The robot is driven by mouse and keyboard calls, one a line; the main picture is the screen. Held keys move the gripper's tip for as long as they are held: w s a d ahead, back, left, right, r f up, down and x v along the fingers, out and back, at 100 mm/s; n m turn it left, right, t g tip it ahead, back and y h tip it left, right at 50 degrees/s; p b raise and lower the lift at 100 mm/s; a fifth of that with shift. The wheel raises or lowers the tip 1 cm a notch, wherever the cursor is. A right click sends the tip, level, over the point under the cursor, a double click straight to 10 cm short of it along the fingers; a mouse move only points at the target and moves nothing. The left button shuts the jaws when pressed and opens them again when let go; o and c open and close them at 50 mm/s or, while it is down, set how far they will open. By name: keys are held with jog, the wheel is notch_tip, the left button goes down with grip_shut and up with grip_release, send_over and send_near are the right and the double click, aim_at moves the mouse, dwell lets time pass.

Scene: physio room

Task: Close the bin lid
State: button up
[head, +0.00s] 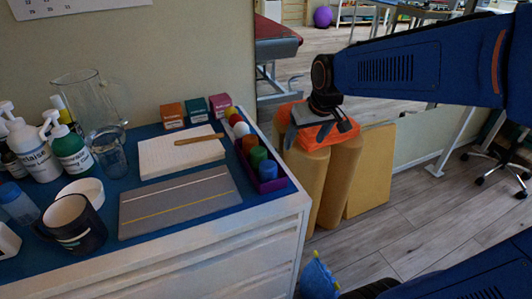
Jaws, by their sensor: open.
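No bin or bin lid can be made out in the head view. My gripper (317,130) hangs at the end of my blue arm, right of the counter, its dark fingers spread apart with nothing seen between them. Behind or below the fingers is an orange item (311,113) on top of tan upright rolls (337,182). I cannot tell whether the fingers touch the orange item, which they partly hide.
The blue-topped counter (105,172) at left holds bottles, a glass jug (90,98), a dark mug (72,224), a grey board (178,201) and a purple tray (250,170). A tan panel (371,172) stands behind the rolls.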

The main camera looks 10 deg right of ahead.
jog(key=w+a+f, duration=0.3)
jog(key=w+f, duration=0.1)
jog(key=w, duration=0.5)
jog(key=w+a+f, duration=0.2)
jog(key=w+f, duration=0.1)
jog(key=w, duration=0.6)
jog(key=x, duration=1.7)
jog(key=shift+s+a+f+n, duration=0.2)
jog(key=shift+a+n, duration=0.1)
jog(key=shift+n, duration=0.1)
jog(key=c, duration=1.5)
